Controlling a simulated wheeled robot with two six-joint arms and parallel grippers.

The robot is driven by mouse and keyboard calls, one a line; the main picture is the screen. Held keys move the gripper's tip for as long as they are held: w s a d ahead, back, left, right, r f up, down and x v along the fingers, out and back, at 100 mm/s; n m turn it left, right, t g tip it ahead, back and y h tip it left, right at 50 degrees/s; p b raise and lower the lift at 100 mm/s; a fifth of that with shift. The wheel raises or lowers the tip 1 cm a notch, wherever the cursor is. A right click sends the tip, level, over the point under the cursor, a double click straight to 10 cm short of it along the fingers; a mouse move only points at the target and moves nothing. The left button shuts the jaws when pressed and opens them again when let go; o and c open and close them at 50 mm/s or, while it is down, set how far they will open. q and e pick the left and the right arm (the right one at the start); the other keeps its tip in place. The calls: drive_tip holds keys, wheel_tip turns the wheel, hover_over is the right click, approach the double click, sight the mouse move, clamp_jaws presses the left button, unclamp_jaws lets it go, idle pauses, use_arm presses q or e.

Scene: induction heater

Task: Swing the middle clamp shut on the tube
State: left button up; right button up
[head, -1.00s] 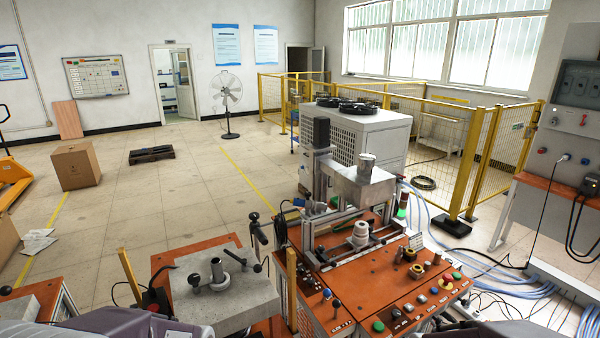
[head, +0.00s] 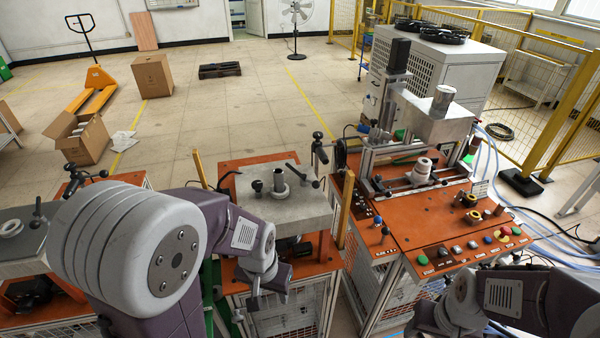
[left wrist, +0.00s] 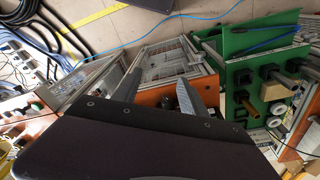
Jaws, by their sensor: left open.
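A grey upright tube (head: 279,180) stands in a round collar on a pale block (head: 300,205), on the middle orange-topped station. A short dark knob (head: 257,187) is left of the tube, and a lever with a black end (head: 315,183) lies to its right. A taller black-handled lever (head: 320,152) stands upright at the block's back right corner. I cannot tell which lever is the middle clamp's. My left gripper (head: 254,302) hangs in front of and below the block, apart from the tube. Its open, empty fingers (left wrist: 165,62) show in the left wrist view. My right gripper's fingers are out of view.
Yellow posts (head: 343,212) flank the middle station. A right station (head: 420,220) carries a press frame, a white stacked piece (head: 422,170) and several buttons. A left station (head: 70,195) has another black-handled clamp.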

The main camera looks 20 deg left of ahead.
use_arm(q)
drive_tip(key=r+p, duration=0.3)
drive_tip(key=shift+w+a+r, duration=0.1)
drive_tip(key=shift+w, duration=0.25)
clamp_jaws()
drive_tip(key=w+a+r+m+t+p, duration=0.3)
drive_tip(key=w+a+r+m+t, duration=0.1)
drive_tip(key=w+r+m, duration=0.25)
drive_tip(key=w+a+r+m+t+p, duration=0.3)
drive_tip(key=w+r+m+p, duration=0.15)
drive_tip(key=w+r, duration=0.2)
drive_tip(key=d+m+h, duration=0.1)
drive_tip(key=m, duration=0.3)
drive_tip(key=w+d+r+m+t+h, duration=0.1)
drive_tip(key=m, duration=0.3)
drive_tip(key=d+m+h, duration=0.1)
drive_tip(key=d+m, duration=0.1)
drive_tip(key=m, duration=0.2)
drive_tip(key=shift+w+r+h+b, duration=0.35)
drive_tip(key=shift+r+h+b, duration=0.05)
